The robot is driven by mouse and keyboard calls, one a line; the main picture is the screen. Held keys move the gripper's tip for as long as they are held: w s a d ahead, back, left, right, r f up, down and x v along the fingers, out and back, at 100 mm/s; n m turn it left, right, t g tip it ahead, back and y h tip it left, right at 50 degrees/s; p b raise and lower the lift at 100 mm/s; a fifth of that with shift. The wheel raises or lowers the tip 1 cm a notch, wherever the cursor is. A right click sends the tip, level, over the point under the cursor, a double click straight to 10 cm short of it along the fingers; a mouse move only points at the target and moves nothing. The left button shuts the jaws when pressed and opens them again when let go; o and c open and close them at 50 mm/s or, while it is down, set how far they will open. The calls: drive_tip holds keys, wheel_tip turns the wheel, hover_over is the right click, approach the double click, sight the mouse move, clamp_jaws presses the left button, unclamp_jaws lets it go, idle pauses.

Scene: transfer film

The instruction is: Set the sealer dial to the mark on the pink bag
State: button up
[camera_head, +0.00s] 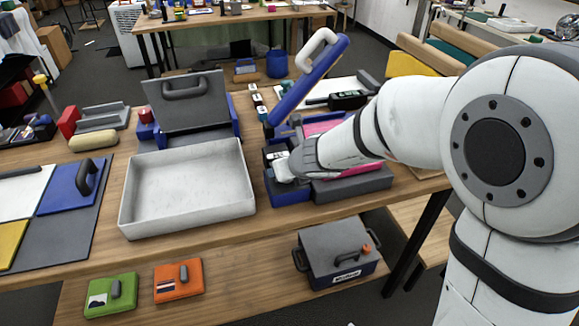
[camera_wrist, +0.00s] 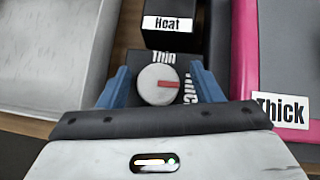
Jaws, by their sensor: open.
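The round grey dial (camera_wrist: 150,93) sits on the dark sealer panel, and its red pointer points right. "Thin" is printed above the dial and "Thick" sideways at its right, where the pointer points. My gripper (camera_wrist: 157,78) is open, with one blue finger on each side of the dial; I cannot tell if they touch it. The pink bag (camera_wrist: 243,50) is at the right and carries a white "Thick" label (camera_wrist: 283,110). In the head view, the blue sealer (camera_head: 290,194) has its lid (camera_head: 310,82) raised, the pink bag (camera_head: 322,127) lies in it, and my gripper (camera_head: 277,168) is at its front left.
A black block labelled "Heat" (camera_wrist: 170,22) stands just beyond the dial. A white tray (camera_head: 187,225) is left of the sealer, with an open grey-lidded box (camera_head: 187,103) behind it. A lower shelf holds a green pouch (camera_head: 98,301), an orange pouch (camera_head: 168,288) and a grey-lidded box (camera_head: 325,240).

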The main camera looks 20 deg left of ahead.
drive_tip(key=p+v, duration=0.3)
drive_tip(key=v, duration=0.3)
drive_tip(key=shift+d+r+p, duration=0.1)
drive_tip(key=shift+r+p, duration=0.2)
drive_tip(key=shift+p, duration=0.05)
drive_tip(key=shift+s+d+r, duration=0.3)
drive_tip(key=shift+s+d, duration=0.05)
drive_tip(key=shift+s, duration=0.15)
drive_tip(key=s+d+r+n+g+h, duration=0.1)
drive_tip(key=s+d+n+h, duration=0.1)
drive_tip(key=s+d+n, duration=0.3)
drive_tip(key=s+d+r+n+g+h, duration=0.1)
drive_tip(key=s+d+n, duration=0.4)
drive_tip(key=d+n, duration=0.8)
drive_tip(key=s+d+r+n+g+h, duration=0.1)
drive_tip(key=s+d+r+n+h, duration=0.1)
drive_tip(key=s+d+n, duration=0.4)
drive_tip(key=d+n+h, duration=0.1)
drive_tip(key=d+n, duration=0.2)
drive_tip(key=shift+d+n+g, duration=0.3)
drive_tip(key=shift+d+g, duration=0.05)
drive_tip(key=shift+g, duration=0.05)
